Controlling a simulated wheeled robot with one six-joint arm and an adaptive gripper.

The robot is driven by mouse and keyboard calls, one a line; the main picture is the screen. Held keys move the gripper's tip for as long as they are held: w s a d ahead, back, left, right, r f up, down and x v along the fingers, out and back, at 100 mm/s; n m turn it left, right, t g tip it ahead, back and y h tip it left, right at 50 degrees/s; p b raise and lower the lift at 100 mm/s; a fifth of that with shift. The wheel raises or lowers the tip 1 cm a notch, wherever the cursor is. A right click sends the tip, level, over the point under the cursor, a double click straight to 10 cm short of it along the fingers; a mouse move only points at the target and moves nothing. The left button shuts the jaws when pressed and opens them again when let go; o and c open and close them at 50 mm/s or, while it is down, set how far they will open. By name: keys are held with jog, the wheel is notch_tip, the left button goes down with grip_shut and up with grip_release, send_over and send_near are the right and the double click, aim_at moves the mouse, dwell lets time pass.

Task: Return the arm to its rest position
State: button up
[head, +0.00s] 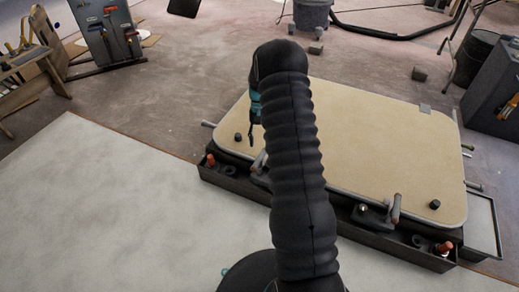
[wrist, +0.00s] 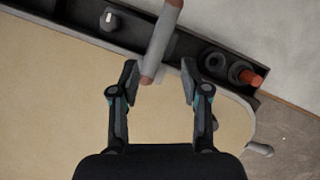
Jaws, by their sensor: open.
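My gripper (head: 252,136) shows in the head view just left of my black ribbed arm, above the left part of a beige panel (head: 390,130). Most of it is hidden behind the arm. In the wrist view my gripper (wrist: 159,75) is open, with its two fingers apart. A grey handle with brown ends (wrist: 161,42) shows between and beyond the fingertips. Its lower end appears between them, and I cannot tell whether it touches either finger. In the head view this handle (head: 259,161) is partly hidden by my arm.
The panel lies on a dark tray (head: 235,187) holding orange-topped items (head: 444,248). A second handle (head: 396,208) stands at the front right. A pale slab (head: 90,210) fills the left. A bucket (head: 311,14), drum (head: 476,55) and tool stand (head: 105,35) stand farther back. Open floor lies behind the panel.

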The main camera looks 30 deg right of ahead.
jog(key=shift+w+r, duration=0.1)
jog(key=shift+r, duration=0.15)
jog(key=shift+w+d, duration=0.1)
dwell(0.3)
jog(key=s, duration=0.1)
jog(key=s+f, duration=0.1)
jog(key=s+a+f, duration=0.1)
jog(key=shift+s+n, duration=0.2)
jog(key=shift+n, duration=0.1)
jog(key=s+a+r+n+t+p, duration=0.1)
jog(key=s+a+r+t, duration=0.2)
jog(key=s+r, duration=0.6)
jog(key=s+a+r+n+t+h+p, duration=0.1)
jog(key=s+a+r+n+t+p, duration=0.1)
jog(key=s+a+r, duration=0.6)
jog(key=s+a+r+n+t+h+p, duration=0.1)
jog(key=s+a+r+t, duration=0.3)
jog(key=s+r, duration=0.7)
jog(key=shift+a+r+n+p, duration=0.3)
jog(key=shift+a+r+n, duration=0.6)
jog(key=shift+r, duration=3.7)
